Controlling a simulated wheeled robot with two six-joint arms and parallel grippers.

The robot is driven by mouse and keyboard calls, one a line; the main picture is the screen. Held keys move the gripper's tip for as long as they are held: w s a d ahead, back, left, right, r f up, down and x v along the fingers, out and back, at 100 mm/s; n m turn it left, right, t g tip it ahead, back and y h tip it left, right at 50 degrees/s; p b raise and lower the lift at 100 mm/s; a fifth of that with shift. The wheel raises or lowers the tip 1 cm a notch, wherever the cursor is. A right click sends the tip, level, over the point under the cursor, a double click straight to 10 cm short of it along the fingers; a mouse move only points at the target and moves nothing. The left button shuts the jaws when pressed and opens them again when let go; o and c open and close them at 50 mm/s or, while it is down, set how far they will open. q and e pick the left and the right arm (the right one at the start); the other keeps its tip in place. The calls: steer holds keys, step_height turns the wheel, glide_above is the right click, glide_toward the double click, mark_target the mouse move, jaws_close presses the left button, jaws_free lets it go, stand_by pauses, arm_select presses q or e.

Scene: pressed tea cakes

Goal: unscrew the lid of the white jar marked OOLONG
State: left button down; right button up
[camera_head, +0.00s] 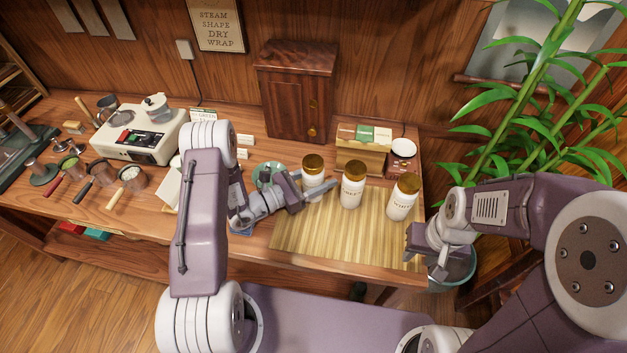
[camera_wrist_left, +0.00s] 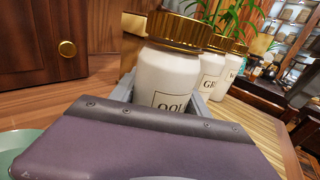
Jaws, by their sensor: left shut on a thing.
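The white jar marked OOLONG (camera_head: 312,178) is the leftmost of three white jars and stands upright at the mat's back left. Its gold lid (camera_head: 313,161) is on top. In the left wrist view the jar (camera_wrist_left: 168,78) fills the middle, with part of its label hidden behind my gripper's body and its gold lid (camera_wrist_left: 178,30) above. My left gripper (camera_head: 316,190) is shut on the jar's white body, below the lid. My right gripper (camera_head: 412,240) hangs near the mat's right front edge, apart from the jars; its jaws are not clear.
Two more gold-lidded jars, the middle one (camera_head: 352,188) and the right one (camera_head: 402,198), stand on the bamboo mat (camera_head: 330,236). A wooden cabinet (camera_head: 296,95) and a box of cards (camera_head: 362,155) stand behind. A green dish (camera_head: 266,172) is left of the jar. The mat's front is clear.

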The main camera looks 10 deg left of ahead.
arm_select(q)
steer(key=shift+r, duration=0.15)
